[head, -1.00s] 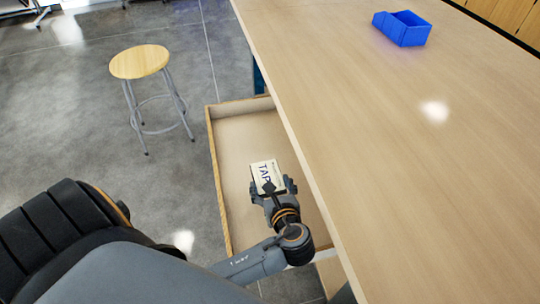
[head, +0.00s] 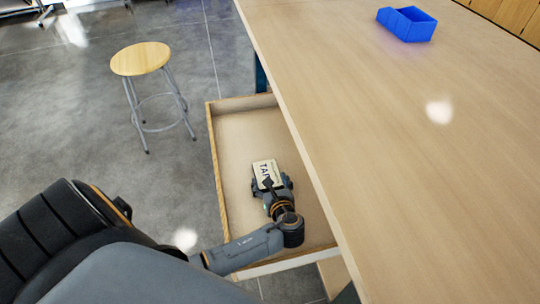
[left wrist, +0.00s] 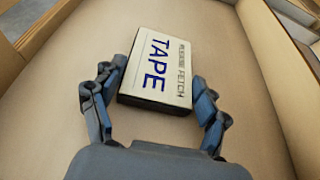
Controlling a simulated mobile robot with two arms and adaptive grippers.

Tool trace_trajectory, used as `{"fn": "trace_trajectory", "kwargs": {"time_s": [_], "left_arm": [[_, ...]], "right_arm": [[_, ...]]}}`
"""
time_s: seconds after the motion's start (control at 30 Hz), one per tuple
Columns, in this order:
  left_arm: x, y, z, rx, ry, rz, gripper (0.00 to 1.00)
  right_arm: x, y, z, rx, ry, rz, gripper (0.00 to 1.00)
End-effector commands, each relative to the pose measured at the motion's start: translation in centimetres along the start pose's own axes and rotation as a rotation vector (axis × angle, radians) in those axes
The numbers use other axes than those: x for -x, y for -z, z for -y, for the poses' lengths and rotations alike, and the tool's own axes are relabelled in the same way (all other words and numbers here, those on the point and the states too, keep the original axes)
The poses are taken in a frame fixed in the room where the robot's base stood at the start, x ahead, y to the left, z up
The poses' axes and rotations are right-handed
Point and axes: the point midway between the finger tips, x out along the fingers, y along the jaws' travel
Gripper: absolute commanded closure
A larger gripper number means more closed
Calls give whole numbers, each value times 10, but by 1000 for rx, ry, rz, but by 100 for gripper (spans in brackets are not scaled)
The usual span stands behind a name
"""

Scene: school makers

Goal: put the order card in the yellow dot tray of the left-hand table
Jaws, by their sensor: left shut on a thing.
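The order card (head: 265,170) is a cream block with dark edges, lettered "TAPE" in large blue print. It is inside an open wooden drawer (head: 230,121) under the table. My left gripper (head: 271,184) reaches down into the drawer and is shut on the card. In the left wrist view the card (left wrist: 165,62) sits between the two fingers, face up, with "PLEASE FETCH" in smaller print. I cannot tell whether the card touches the drawer floor. My right gripper is not in view. No yellow dot tray shows.
A long wooden table (head: 400,150) fills the right side, its edge beside my left arm. A blue bin (head: 407,25) stands at its far end; the rest of its visible top is clear. A round stool (head: 141,59) stands on the grey floor (head: 70,110) at left.

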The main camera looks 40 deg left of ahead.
Motion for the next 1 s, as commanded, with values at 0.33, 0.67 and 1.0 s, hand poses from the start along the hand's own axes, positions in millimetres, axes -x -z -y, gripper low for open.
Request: {"fn": "trace_trajectory", "kwargs": {"time_s": [0.33, 0.67, 1.0], "left_arm": [[-1, 2, 0, 0, 0, 0, 3], [0, 1, 0, 0, 0, 0, 3], [50, 0, 1, 1, 3, -4, 3]], "right_arm": [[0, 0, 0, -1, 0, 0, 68], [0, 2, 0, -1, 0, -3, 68], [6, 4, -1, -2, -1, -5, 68]]}}
